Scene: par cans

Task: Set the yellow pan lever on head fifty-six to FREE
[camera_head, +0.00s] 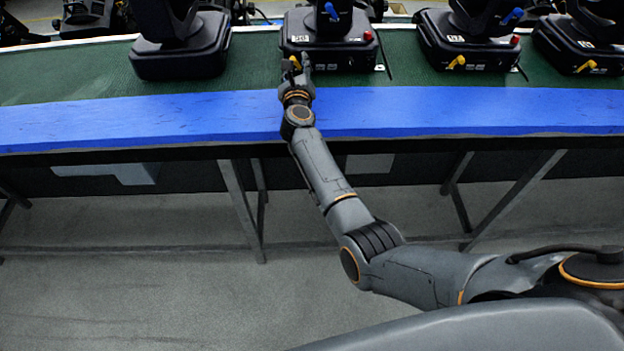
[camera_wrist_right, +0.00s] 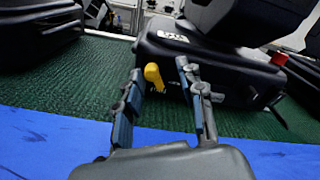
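A black moving-head base (camera_head: 335,52) with a small white label (camera_head: 300,38), too small to read surely, stands on the green table beyond my right arm. Its yellow pan lever (camera_head: 295,62) sits low on the near face, left side, and shows clearly in the right wrist view (camera_wrist_right: 153,76). My right gripper (camera_head: 297,66) is at this lever. My left gripper is not in view.
Similar black heads stand on both sides: one at left (camera_head: 180,52), two at right (camera_head: 468,42) (camera_head: 583,45) with yellow levers. A red knob (camera_wrist_right: 278,58) is on the base's right side. A blue strip (camera_head: 450,110) edges the table, clear except for my arm.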

